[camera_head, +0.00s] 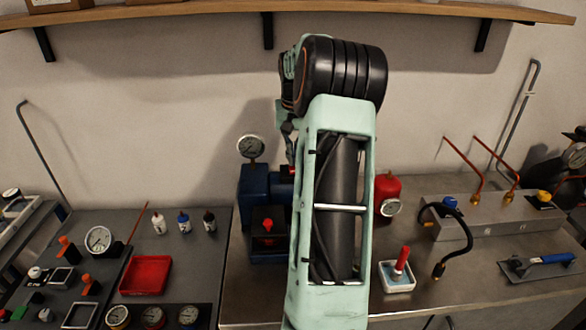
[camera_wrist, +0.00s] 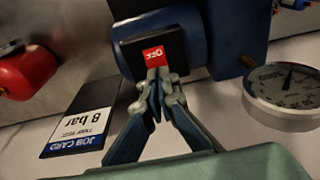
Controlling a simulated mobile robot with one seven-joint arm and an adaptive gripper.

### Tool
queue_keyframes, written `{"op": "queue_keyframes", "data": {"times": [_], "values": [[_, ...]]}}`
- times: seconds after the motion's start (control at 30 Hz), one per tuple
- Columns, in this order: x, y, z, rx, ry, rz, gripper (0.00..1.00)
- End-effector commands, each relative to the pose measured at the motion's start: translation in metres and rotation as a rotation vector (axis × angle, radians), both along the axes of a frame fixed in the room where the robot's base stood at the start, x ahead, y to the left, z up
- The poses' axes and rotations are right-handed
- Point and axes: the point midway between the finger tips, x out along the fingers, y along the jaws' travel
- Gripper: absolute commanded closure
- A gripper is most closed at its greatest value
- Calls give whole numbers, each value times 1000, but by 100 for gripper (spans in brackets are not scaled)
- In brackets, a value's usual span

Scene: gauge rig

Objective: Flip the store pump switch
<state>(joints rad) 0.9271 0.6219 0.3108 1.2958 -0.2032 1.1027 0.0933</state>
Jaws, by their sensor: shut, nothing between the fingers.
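In the wrist view a black switch housing (camera_wrist: 178,46) with a red face marked OFF (camera_wrist: 155,57) sits against a blue machine body (camera_wrist: 222,40). The lettering appears upside down. My gripper (camera_wrist: 158,74) is shut and empty, with its fingertips right at the lower edge of the red face. I cannot tell whether they touch it. In the head view the blue machine (camera_head: 252,190) stands left of my arm. My arm covers the middle of the bench there and hides the fingertips and the OFF face.
A pressure gauge (camera_wrist: 290,90) lies right of my gripper in the wrist view, and a job card reading 8 bar (camera_wrist: 84,118) lies left. A red tank (camera_head: 387,188) stands right of my arm. A wooden shelf (camera_head: 180,14) runs above. A white tray (camera_head: 397,280) sits nearer.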

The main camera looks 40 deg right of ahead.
Motion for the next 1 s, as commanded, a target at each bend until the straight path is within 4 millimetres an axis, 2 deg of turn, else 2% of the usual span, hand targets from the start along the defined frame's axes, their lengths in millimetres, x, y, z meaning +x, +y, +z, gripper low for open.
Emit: {"op": "queue_keyframes", "data": {"times": [0.63,0.77,1.0], "values": [[-1,1,-9,3,4,0,100],[-2,1,-3,4,6,0,100],[-1,0,19,1,3,0,100]]}}
